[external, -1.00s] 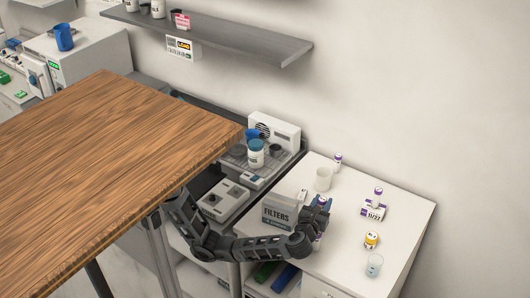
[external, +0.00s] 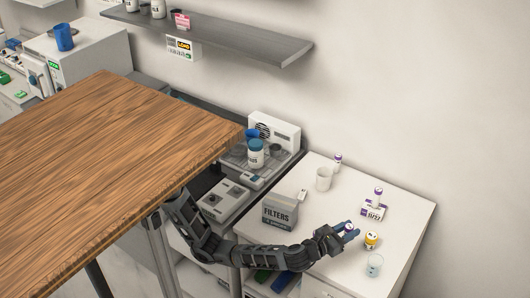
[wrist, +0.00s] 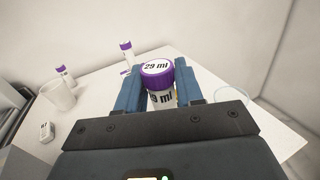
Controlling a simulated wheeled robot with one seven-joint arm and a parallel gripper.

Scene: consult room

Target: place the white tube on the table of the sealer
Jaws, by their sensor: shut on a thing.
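My gripper (wrist: 160,92) is shut on a white tube (wrist: 161,100) with a purple cap marked "29 ml". The tube stands roughly upright between the two blue fingers, its lower end hidden by the gripper. No thing is clearly labelled as the sealer. A grey boxy device (external: 223,200) is left of the table, and a white machine with a round vent (external: 275,131) stands behind it.
A FILTERS box (external: 279,212), a white cup (external: 323,179), a clear glass (external: 374,265) and more purple-capped vials (external: 338,161) (external: 378,193) stand on the white table. A wooden tabletop (external: 110,165) fills the left. The table's middle is fairly clear.

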